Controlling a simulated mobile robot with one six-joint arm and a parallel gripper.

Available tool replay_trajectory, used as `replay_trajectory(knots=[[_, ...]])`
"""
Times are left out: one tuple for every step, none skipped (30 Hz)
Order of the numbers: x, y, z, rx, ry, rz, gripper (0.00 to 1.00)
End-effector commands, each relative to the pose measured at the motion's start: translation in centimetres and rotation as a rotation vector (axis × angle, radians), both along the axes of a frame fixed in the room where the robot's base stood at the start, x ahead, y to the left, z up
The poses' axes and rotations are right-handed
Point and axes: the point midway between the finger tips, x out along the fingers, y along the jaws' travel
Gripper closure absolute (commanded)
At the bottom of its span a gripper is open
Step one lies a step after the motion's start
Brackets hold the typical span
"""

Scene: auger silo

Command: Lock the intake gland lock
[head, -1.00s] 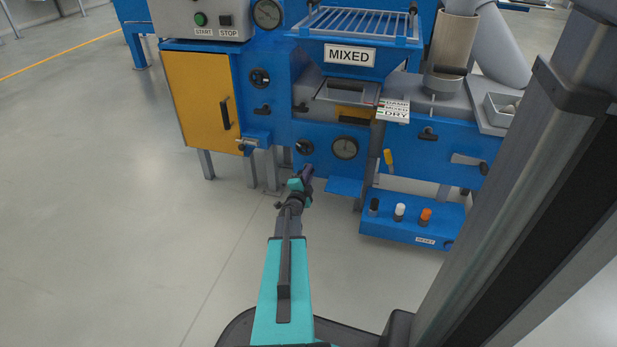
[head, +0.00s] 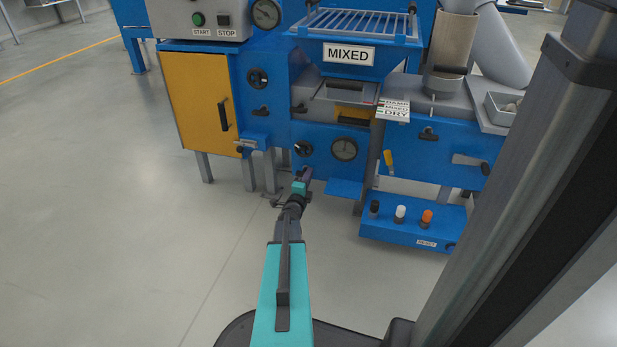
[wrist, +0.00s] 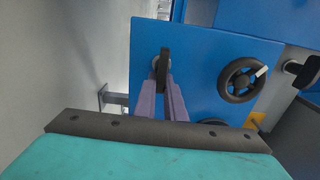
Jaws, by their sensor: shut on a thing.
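In the wrist view a black handwheel (wrist: 242,80) with a white mark lies right of the fingers, and a black knob (wrist: 303,70) farther right. Floor left is clear.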

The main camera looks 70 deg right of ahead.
Motion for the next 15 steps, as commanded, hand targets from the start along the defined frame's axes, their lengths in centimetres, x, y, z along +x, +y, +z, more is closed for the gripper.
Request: replay_trajectory(knots=[[0.78, 0.22, -0.21, 0.007, 0.002, 0.014, 1.00], [0.78, 0.22, -0.21, 0.007, 0.002, 0.014, 1.00], [0.79, 0.22, -0.21, 0.007, 0.002, 0.015, 0.85], [0.79, 0.22, -0.21, 0.007, 0.002, 0.015, 0.80], [0.77, 0.21, -0.19, 0.007, 0.002, 0.014, 0.75], [0.70, 0.19, -0.17, 0.006, 0.002, 0.013, 0.72], [0.64, 0.17, -0.16, 0.006, 0.002, 0.012, 0.72], [0.61, 0.15, -0.14, 0.005, 0.002, 0.011, 0.72], [0.55, 0.14, -0.12, 0.005, 0.002, 0.010, 0.72], [0.51, 0.13, -0.11, 0.004, 0.002, 0.009, 0.72], [0.48, 0.12, -0.10, 0.004, 0.002, 0.009, 0.72], [0.44, 0.10, -0.08, 0.004, 0.002, 0.008, 0.72], [0.41, 0.09, -0.08, 0.003, 0.002, 0.008, 0.72], [0.39, 0.10, -0.06, 0.003, 0.002, 0.007, 0.72], [0.36, 0.12, -0.05, 0.003, 0.002, 0.007, 0.72]])
